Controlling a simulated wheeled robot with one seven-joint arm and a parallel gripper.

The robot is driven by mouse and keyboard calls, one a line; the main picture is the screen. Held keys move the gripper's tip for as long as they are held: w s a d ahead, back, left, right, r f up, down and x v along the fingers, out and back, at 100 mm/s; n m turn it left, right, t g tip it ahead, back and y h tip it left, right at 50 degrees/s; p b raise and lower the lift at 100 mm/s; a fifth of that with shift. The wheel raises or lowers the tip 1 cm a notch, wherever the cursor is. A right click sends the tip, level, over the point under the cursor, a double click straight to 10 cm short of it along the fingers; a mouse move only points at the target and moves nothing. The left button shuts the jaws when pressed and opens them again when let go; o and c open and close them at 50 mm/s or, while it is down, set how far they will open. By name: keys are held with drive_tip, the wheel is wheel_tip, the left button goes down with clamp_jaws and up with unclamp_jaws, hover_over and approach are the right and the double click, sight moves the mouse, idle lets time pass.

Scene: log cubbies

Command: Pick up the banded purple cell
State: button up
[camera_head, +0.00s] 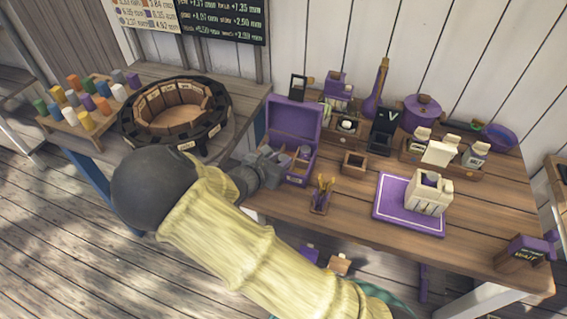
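Several small coloured cylinders stand in rows on a wooden rack (60,128) at the far left. My gripper (268,168) is small and grey at the end of my arm, beside the open purple box (297,122) on the right-hand table. The box has compartments with small items that are too small to name. A purplish-grey round top (431,179) shows in a cream block holder. The gripper's fingertips are unclear, and I see nothing certain between them.
A round dark-rimmed wooden ring (187,146) stands beside the rack. Right of the box are a small pencil cup (322,196), a purple mat (393,190), a purple pot (421,110) and several small stands. The table's front middle is mostly clear.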

drive_tip(key=c, duration=0.4)
drive_tip(key=shift+r, duration=0.1)
wheel_tip(320, 180, up, 10)
idle(0.4)
idle(0.4)
